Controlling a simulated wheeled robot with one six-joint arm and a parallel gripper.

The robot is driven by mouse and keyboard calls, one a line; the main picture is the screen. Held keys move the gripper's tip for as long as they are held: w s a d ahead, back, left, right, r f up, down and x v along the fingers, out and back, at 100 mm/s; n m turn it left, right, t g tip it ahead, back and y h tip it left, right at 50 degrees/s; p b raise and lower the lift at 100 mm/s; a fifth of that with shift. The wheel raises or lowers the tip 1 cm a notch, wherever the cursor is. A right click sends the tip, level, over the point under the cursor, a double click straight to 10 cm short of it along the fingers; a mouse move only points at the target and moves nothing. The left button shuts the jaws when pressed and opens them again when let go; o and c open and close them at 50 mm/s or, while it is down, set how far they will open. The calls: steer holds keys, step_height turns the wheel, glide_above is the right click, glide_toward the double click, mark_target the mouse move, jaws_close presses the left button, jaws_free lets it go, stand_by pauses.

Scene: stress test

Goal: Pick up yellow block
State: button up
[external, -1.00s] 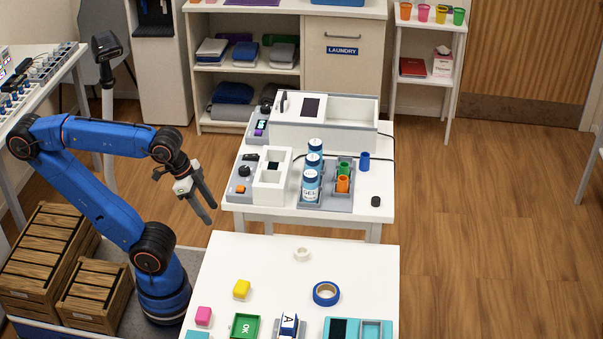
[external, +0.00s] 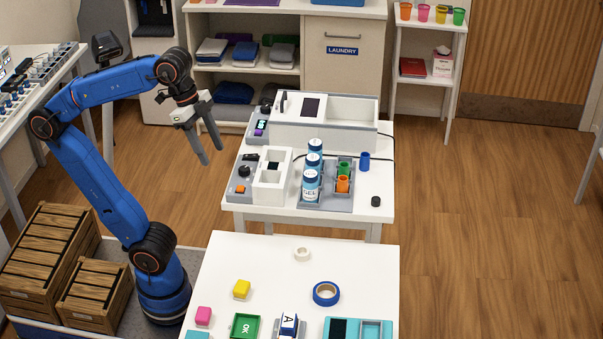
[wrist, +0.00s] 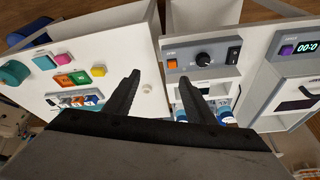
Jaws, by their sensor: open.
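The yellow block (external: 242,289) lies on the front white table (external: 262,258), near its left side. It also shows in the wrist view (wrist: 99,71), to the left of my gripper's fingers. My gripper (external: 212,152) is open and empty. It hangs in the air beyond and above the block, left of the rear table, well apart from the block. In the wrist view my two fingers (wrist: 160,82) stand spread with nothing between them in their grasp.
A pink block (external: 203,316), a green OK block (external: 245,326), a blue tape roll (external: 326,293) and a white ring (external: 302,254) share the front table. The rear table (external: 300,216) holds white machines and blue-capped gel bottles (external: 311,185). Wooden crates (external: 42,258) stand by my base.

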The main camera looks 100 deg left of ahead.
mark_target(241, 286)
steer(key=w+d+m+g+h, duration=0.2)
steer(key=w+d+m, duration=0.55)
steer(key=d, duration=0.25)
steer(key=w+d+m+g+h, duration=0.1)
steer(key=w+d+m+g, duration=0.2)
steer(key=w+d+m, duration=0.55)
steer(key=x, duration=1.6)
steer(key=s+x, duration=0.1)
steer(key=x, duration=0.7)
steer(key=shift+d+r, duration=0.1)
steer(key=shift+r, duration=0.05)
steer(key=c, duration=1.1)
steer(key=shift+r, duration=0.15)
